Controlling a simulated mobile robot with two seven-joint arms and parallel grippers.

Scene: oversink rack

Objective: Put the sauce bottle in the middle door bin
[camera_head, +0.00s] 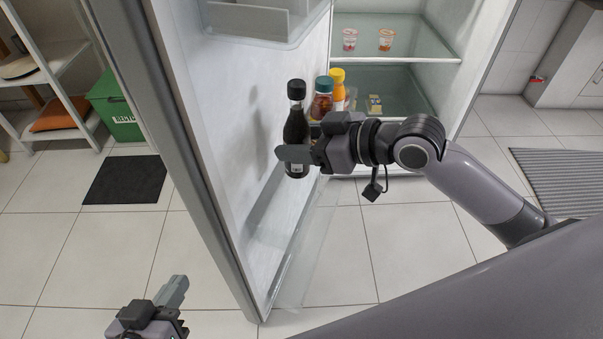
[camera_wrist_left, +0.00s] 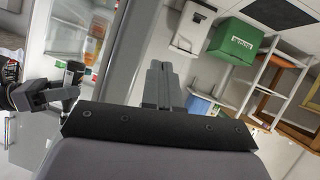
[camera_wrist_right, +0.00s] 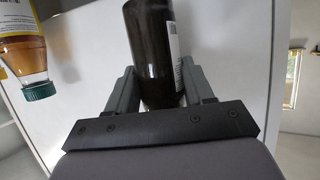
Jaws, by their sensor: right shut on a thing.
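The sauce bottle (camera_head: 296,128) is dark with a black cap and stands upright in the air beside the inner face of the open fridge door. My right gripper (camera_head: 293,154) is shut around its lower body. In the right wrist view the dark bottle (camera_wrist_right: 153,50), with a white label at one side, sits between the two fingers. A clear door bin (camera_head: 312,245) shows low on the door, below the bottle. Another bin (camera_head: 262,28) is higher up, cut by the top edge. I cannot tell which is the middle one. My left gripper (camera_head: 172,292) is shut and empty, low at left.
A teal-capped bottle (camera_head: 322,100) and a yellow-capped orange bottle (camera_head: 338,88) stand just behind the sauce bottle. Fridge shelves hold small cups (camera_head: 386,40). The door's edge (camera_head: 190,150) stands between my two grippers. A green box (camera_head: 118,105) is far left.

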